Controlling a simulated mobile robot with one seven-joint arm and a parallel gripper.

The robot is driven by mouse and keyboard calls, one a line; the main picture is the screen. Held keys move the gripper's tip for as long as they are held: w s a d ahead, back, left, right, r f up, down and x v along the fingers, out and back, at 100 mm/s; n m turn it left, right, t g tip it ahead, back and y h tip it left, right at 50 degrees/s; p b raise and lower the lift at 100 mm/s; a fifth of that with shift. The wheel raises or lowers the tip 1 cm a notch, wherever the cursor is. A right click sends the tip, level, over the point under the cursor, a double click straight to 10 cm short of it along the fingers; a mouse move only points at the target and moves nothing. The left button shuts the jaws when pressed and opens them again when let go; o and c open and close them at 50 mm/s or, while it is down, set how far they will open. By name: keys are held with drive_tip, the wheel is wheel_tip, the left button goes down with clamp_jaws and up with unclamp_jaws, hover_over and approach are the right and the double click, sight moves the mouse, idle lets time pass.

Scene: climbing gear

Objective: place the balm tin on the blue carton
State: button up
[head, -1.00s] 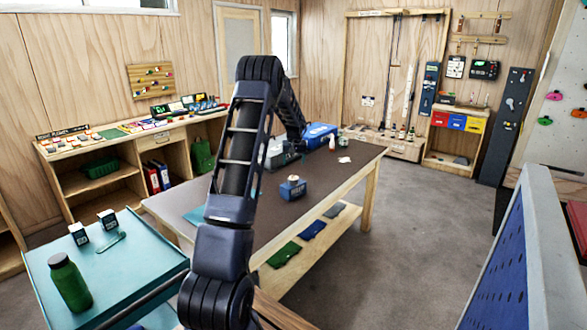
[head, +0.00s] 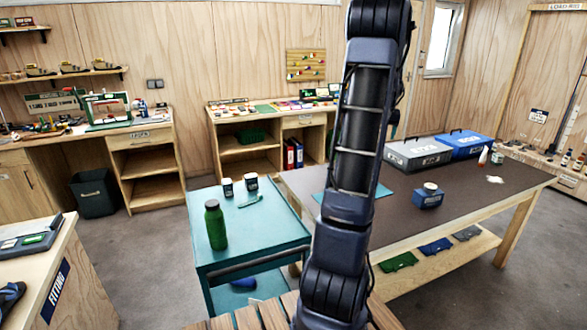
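The blue carton (head: 427,199) stands on the dark top of the long table, right of my arm. A small round pale-lidded thing (head: 430,187) rests on top of the carton; it looks like the balm tin, but its label is too small to read. Two small dark containers with pale lids (head: 227,188) (head: 251,182) stand on the teal trolley. My arm rises through the middle of the head view and leaves at the top edge. My gripper is not in view.
The long table (head: 470,200) also bears a grey case (head: 418,154), a blue case (head: 464,145), a white bottle (head: 483,157) and a teal mat. The teal trolley (head: 270,235) holds a green bottle (head: 215,226). A counter (head: 85,280) is at left; grey floor lies between.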

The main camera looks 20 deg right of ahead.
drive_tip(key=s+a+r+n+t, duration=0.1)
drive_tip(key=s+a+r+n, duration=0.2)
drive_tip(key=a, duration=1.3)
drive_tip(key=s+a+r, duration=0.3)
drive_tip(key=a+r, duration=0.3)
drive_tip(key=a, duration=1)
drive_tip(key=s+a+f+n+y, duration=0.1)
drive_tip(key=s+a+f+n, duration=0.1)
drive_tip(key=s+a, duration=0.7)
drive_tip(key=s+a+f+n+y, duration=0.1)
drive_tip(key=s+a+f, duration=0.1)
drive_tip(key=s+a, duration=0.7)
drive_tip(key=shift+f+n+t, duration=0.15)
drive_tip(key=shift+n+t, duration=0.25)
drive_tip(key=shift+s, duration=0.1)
